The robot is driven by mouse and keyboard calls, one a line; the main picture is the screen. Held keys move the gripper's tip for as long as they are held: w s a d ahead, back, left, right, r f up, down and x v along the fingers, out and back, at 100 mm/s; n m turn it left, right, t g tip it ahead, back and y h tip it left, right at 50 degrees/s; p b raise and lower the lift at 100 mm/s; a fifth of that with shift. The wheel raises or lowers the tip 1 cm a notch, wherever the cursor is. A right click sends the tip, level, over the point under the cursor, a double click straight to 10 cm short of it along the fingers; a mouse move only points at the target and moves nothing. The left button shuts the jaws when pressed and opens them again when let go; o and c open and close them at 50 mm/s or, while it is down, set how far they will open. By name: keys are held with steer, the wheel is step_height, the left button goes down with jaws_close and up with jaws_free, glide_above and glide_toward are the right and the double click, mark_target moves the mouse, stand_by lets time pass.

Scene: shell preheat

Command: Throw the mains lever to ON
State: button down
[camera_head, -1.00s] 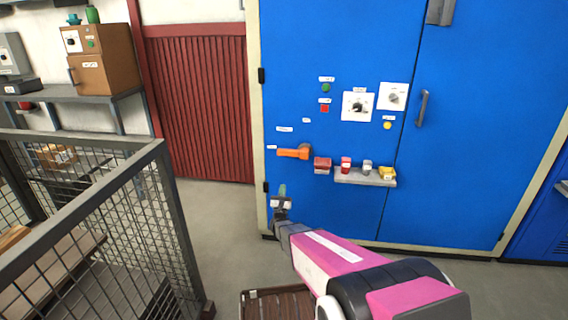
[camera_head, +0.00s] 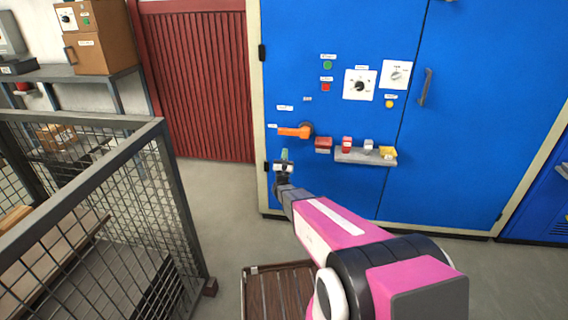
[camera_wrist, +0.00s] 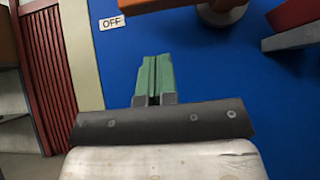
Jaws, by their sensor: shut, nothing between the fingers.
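The mains lever is an orange handle (camera_head: 293,132) on the blue cabinet door (camera_head: 350,30). It lies horizontally and points left from a grey round hub (camera_head: 306,129). In the wrist view its orange underside (camera_wrist: 150,4) shows at the top edge, right of an OFF label (camera_wrist: 112,22). My gripper (camera_head: 285,153) is just below the lever in the head view, with green fingertips pointing up. In the wrist view the fingers (camera_wrist: 154,76) are shut together and empty, apart from the lever. The ON label is not readable.
A red block (camera_head: 323,144) sits right of the lever. A small shelf (camera_head: 364,156) with several small items juts from the cabinet. A mesh cage (camera_head: 120,220) stands on the left and a slatted wooden crate (camera_head: 279,290) on the floor in front.

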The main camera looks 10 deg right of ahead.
mark_target(286, 134)
step_height(286, 134, up, 6)
steer(key=w, duration=0.1)
steer(key=shift+w+d, duration=0.3)
steer(key=shift+a+f, duration=0.1)
steer(key=shift+a, duration=0.05)
